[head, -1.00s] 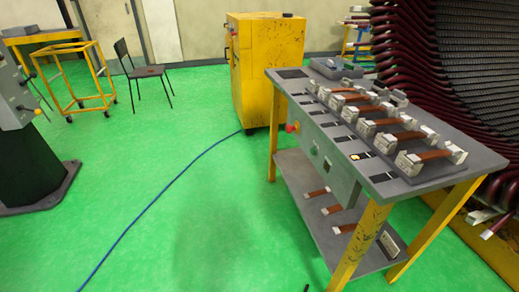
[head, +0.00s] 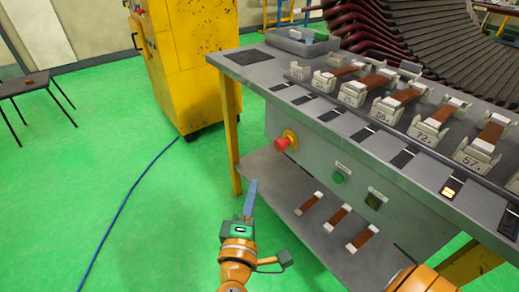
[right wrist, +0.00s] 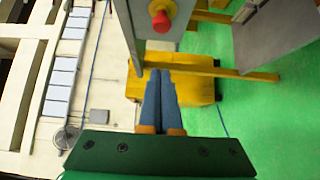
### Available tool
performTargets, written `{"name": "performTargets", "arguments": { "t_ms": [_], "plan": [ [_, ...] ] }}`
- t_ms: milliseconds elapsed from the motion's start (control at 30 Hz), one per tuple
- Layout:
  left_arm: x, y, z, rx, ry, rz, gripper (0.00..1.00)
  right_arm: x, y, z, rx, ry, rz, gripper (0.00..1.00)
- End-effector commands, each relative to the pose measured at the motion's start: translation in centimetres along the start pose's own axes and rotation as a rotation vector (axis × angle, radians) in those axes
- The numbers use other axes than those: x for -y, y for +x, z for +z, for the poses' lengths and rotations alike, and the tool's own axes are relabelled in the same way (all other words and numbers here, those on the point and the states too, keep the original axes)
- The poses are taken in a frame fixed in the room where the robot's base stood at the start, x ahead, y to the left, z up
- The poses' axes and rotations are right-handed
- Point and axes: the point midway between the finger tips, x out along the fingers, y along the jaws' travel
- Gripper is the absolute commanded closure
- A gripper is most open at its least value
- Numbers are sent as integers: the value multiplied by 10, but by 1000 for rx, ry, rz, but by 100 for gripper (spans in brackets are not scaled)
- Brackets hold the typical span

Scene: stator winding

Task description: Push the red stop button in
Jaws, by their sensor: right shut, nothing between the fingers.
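The red stop button (head: 281,145) sticks out from a yellow base on the grey front panel below the table top, at the panel's left end. My right gripper (head: 252,184) is shut and empty, its blue fingers pointing up, below and left of the button in the head view. In the right wrist view the shut fingertips (right wrist: 160,72) are apart from the red button (right wrist: 160,20), which shows beyond them near the top. My left gripper is not in view.
A green button (head: 338,178) and a dark switch (head: 373,202) sit on the same panel. The lower shelf (head: 283,187) holds several brown-and-white pieces. The table top (head: 262,72) overhangs the panel. Green floor is free at left; a yellow cabinet (head: 185,60) stands behind.

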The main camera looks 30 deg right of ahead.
Motion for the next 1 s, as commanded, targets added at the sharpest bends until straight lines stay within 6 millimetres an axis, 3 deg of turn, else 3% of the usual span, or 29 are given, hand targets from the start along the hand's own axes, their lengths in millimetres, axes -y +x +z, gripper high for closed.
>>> {"name": "performTargets", "arguments": {
  "t_ms": [267, 733, 1000],
  "plan": [
    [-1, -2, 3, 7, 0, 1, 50, 0, 6, -1, -2, -2, -1, 100],
    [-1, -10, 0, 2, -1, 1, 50, -1, 102, 0, 0, -3, 0, 100],
    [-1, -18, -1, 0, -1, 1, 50, 0, 126, 25, -2, -3, -3, 100]
  ]
}}
